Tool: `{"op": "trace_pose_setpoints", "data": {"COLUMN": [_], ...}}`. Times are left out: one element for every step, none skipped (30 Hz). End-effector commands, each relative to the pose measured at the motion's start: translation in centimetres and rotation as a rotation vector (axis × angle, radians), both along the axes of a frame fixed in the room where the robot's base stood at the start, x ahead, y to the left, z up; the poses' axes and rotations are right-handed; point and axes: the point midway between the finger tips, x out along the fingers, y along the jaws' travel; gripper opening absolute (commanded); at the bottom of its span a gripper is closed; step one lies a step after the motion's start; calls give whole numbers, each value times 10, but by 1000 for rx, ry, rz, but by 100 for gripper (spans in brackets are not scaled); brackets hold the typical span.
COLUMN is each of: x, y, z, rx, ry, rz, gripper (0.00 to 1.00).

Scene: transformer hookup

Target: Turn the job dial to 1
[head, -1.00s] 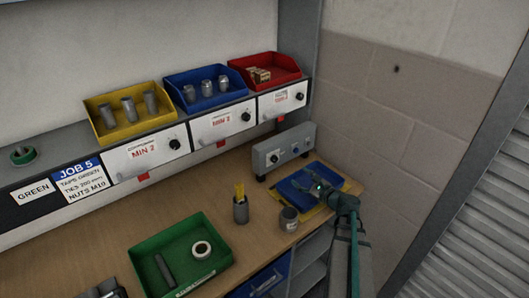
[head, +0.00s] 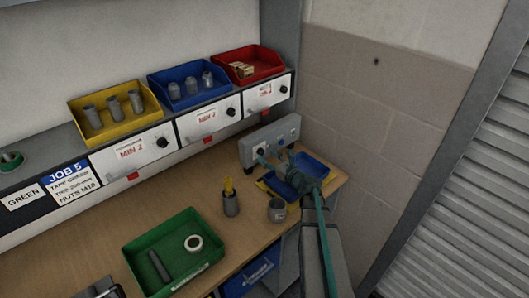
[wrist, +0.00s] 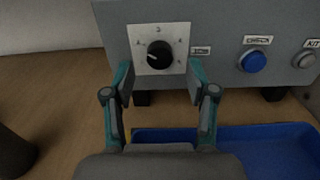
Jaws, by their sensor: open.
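The job dial (wrist: 160,54) is a round black knob on a white square plate on the front of a grey box. In the wrist view its light mark points left and slightly down; a 3 stands above it and the other marks are too small to read. My gripper (wrist: 160,80) is open and empty, its fingers just below and to either side of the knob, apart from it as far as I can tell. In the head view the grey control box (head: 284,130) stands at the bench's back right, with my gripper (head: 271,158) in front of it.
A blue button (wrist: 253,61) and a pale button (wrist: 304,59) are right of the dial. A blue tray (wrist: 250,148) lies below my gripper. A metal cup (head: 277,211) and a pen holder (head: 231,203) stand to the left. A green tray (head: 136,268) is at the front.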

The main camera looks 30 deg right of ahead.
Motion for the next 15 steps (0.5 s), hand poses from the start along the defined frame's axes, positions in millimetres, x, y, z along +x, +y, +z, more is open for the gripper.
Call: {"op": "trace_pose_setpoints", "data": {"x": [9, 12, 16, 18, 20, 22, 23, 24, 25, 25, 25, 26, 25, 25, 25], "y": [1, 3, 4, 5, 5, 6, 6, 7, 7, 7, 7, 7, 7, 7, 7], "z": [2, 2, 1, 1, 1, 1, 0, 0, 0, 0, 0, 0, 0, 0, 0], "rx": [1, 1, 1, 0, 0, -1, -1, -1, -1, -1, -1, -1, -1, -1, -1], "ry": [0, -1, -1, 0, 0, 0, 0, 0, 0, 0, 0, 0, 0, 0, 0], "rz": [2, 2, 2, 2, 1, 1, 0, 0, 0, 0, 0, 0, 0, 0, 0], "gripper": [57, 57, 57, 57, 57, 57, 57, 57, 57, 57, 57, 57, 57, 57, 57]}}
